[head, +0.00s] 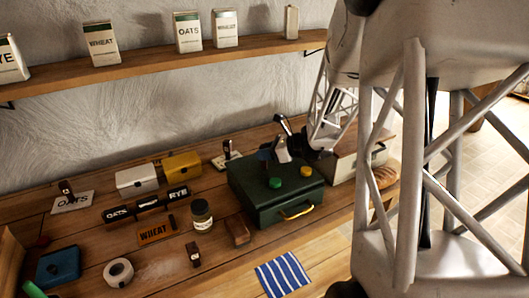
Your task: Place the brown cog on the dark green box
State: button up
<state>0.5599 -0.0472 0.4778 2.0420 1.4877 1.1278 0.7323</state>
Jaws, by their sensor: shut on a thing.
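The dark green box (262,207) stands shut on the bench, with a yellow handle on its front. A green disc (306,171) and an olive-yellow disc (275,183) lie on its lid. My gripper (274,154) is over the back left part of the lid, with its fingers shut on a small dark thing. This seems to be the brown cog, but its shape and teeth are too small and shaded to make out. I cannot tell whether it touches the lid.
A dark jar (201,215) and a brown block (237,232) stand left of the box. White (137,180) and yellow (182,166) boxes are behind. A striped cloth (283,275) lies in front. A shelf (150,64) runs along the wall.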

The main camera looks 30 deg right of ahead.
jog(key=shift+f, duration=0.1)
jog(key=o, duration=0.9)
jog(key=v, duration=1.2)
dwell(0.5)
